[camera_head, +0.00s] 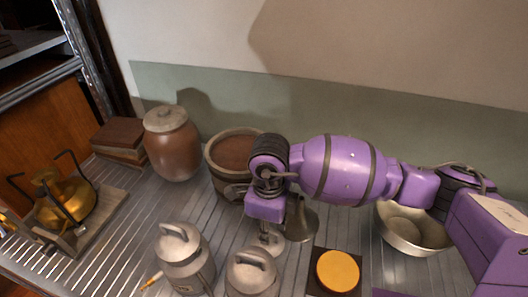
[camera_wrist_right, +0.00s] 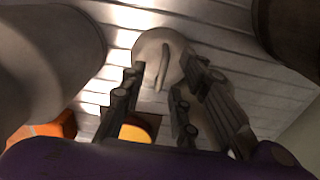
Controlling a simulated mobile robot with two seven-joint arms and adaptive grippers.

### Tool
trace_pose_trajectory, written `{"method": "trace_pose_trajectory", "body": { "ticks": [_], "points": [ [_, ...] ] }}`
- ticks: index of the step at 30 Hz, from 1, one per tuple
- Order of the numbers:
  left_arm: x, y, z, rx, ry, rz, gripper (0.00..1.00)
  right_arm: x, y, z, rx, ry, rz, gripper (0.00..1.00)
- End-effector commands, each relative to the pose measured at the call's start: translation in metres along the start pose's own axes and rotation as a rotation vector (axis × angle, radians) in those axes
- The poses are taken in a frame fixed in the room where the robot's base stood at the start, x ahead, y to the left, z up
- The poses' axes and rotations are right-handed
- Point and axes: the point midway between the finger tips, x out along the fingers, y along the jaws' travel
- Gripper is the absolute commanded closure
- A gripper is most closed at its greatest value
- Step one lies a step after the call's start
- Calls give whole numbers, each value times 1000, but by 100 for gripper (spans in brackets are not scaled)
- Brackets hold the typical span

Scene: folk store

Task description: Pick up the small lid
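The small lid (camera_wrist_right: 160,62) is a pale round disc with a raised bar handle, lying on the slatted metal surface. In the head view, a small pale round piece that looks like this lid (camera_head: 267,242) shows just below my right gripper (camera_head: 267,212), partly hidden by it. My right gripper points down. In the wrist view, the dark fingers of my right gripper (camera_wrist_right: 162,80) are spread apart, one to each side of the lid's handle, with nothing held. I cannot tell whether they touch the lid. My left gripper is not in view.
Two grey lidded canisters (camera_head: 186,262) (camera_head: 251,276) stand in front. A brown pot (camera_head: 235,152) and lidded jar (camera_head: 172,148) stand behind. A metal bell-shaped piece (camera_head: 301,222), yellow disc (camera_head: 338,270) and metal bowl (camera_head: 411,236) lie to the right. A brass object (camera_head: 68,203) stands left.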

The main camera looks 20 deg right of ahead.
Motion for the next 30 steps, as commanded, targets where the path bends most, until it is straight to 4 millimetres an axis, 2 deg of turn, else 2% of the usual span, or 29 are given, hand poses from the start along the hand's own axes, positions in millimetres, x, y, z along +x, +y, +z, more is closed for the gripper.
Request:
{"method": "trace_pose_trajectory", "body": {
  "ticks": [4,12,19,30],
  "points": [
    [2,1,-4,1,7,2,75,17,0,0,-1,0,1,72],
    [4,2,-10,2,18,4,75,20,-1,0,-1,0,-1,72],
    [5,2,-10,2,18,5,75,20,0,0,-1,0,-1,100],
    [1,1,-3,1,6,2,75,19,0,0,-1,0,-1,100]
  ]
}}
